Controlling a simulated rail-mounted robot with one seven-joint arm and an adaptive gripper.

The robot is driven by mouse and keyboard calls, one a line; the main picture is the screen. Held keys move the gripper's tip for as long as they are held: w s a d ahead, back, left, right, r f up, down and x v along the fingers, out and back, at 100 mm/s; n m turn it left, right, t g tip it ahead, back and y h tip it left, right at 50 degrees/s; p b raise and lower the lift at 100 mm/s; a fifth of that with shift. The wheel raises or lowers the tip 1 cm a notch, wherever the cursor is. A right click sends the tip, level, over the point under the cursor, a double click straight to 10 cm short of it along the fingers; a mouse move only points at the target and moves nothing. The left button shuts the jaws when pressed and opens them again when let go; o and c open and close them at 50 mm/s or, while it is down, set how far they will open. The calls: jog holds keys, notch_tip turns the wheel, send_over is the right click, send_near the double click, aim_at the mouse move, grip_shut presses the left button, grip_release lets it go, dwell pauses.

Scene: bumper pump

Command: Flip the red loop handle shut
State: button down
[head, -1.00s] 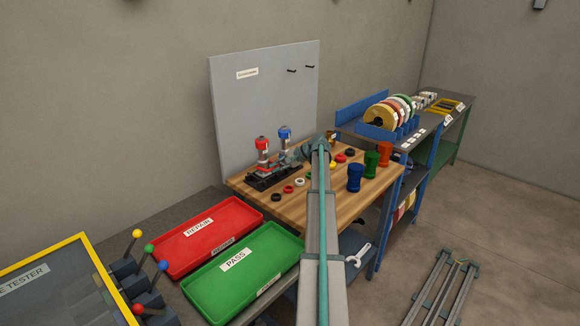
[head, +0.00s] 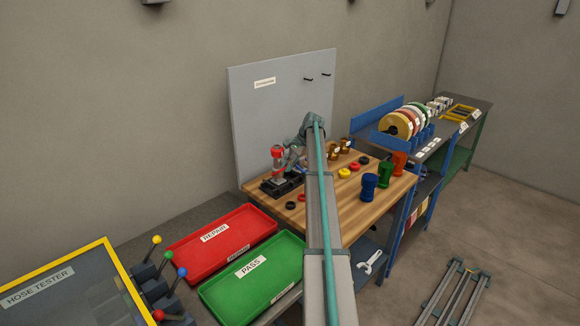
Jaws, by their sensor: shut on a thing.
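The red-topped part (head: 277,153) stands upright on a black base (head: 280,187) at the left side of the wooden table. The loop of its red handle is too small to make out clearly. My gripper (head: 287,164) comes down from the raised wrist just right of the red-topped part and reaches its side. The fingers are tiny here and look closed at the red handle. The blue-topped part beside it is hidden behind my arm.
Red (head: 222,242) and green (head: 252,278) trays lie in front. A grey panel (head: 281,100) stands behind.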

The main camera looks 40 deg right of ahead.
jog(key=shift+a, duration=0.1)
jog(key=c, duration=1.2)
grip_release()
